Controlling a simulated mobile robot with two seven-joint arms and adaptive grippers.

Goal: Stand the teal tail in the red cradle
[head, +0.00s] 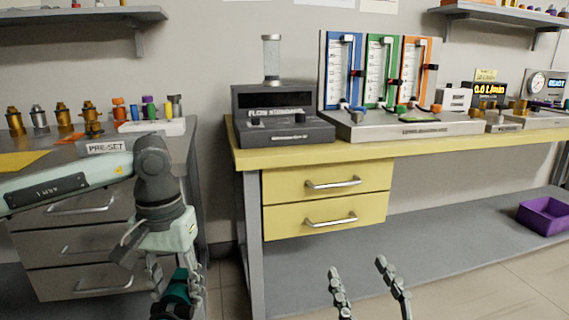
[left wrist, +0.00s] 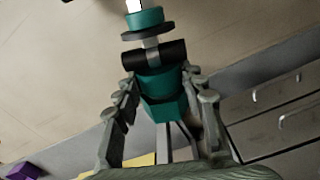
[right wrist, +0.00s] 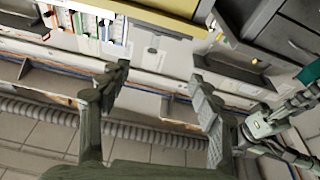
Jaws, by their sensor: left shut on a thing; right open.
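The teal tail (head: 178,295) is a teal body with dark bands, low in the head view. My left gripper (head: 177,292) is shut on it, in the air in front of the left cabinet. In the left wrist view the teal tail (left wrist: 160,85) sits between the fingers, with a black crosspiece, a dark disc and a pale end beyond them. Part of a teal piece (right wrist: 309,74) shows at the right edge of the right wrist view. My right gripper (head: 358,268) is open and empty, in front of the yellow bench. I cannot make out the red cradle in any view.
The yellow bench (head: 420,145) carries a dark flow standard (head: 283,132) and a flowmeter panel (head: 378,70). The left cabinet (head: 75,215) carries brass fittings and a white PRE-SET block (head: 150,128). A purple bin (head: 545,215) lies on the low shelf. A gap separates cabinet and bench.

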